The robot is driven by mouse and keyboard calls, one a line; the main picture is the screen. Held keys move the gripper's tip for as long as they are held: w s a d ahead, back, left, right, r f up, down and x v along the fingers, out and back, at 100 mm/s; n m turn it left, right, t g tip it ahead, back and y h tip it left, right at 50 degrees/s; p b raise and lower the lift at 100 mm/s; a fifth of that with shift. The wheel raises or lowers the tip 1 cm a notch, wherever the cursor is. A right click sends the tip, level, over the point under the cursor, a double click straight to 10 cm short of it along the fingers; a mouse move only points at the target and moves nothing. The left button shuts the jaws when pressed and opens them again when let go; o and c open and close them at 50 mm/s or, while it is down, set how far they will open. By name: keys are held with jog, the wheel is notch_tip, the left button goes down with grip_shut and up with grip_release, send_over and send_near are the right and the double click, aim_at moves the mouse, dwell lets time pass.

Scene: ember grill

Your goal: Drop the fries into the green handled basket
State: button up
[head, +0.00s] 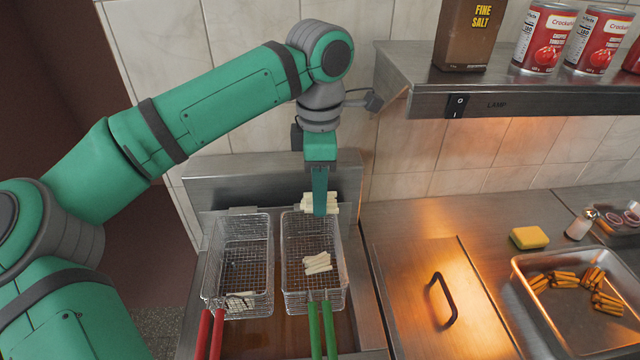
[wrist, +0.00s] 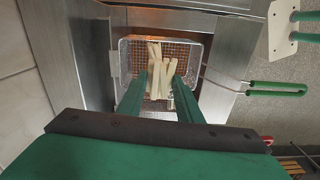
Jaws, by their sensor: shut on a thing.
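The green handled basket (head: 287,262) is the right one of two wire baskets in the fryer, with its green handle (head: 322,330) toward the front. A bundle of pale fries (head: 328,202) is held in my gripper (head: 320,208) above the back part of this basket. In the wrist view the fries (wrist: 160,68) sit between the two green fingers, with the basket mesh (wrist: 190,50) beneath them. Another small pile of pale fries (head: 317,263) lies on the green handled basket's floor. The fingertips partly hide behind the fries.
The red handled basket (head: 215,262) stands just left and holds some pale fries (head: 240,300). A metal lid with a black handle (head: 443,298) is on the right. A tray (head: 545,305) of browned fries, a yellow sponge (head: 529,237) and a lamp shelf (head: 520,100) lie further right.

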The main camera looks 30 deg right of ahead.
jog(key=o, duration=1.1)
jog(key=shift+r, duration=0.1)
notch_tip(320, 180, up, 11)
jog(key=shift+f, duration=0.2)
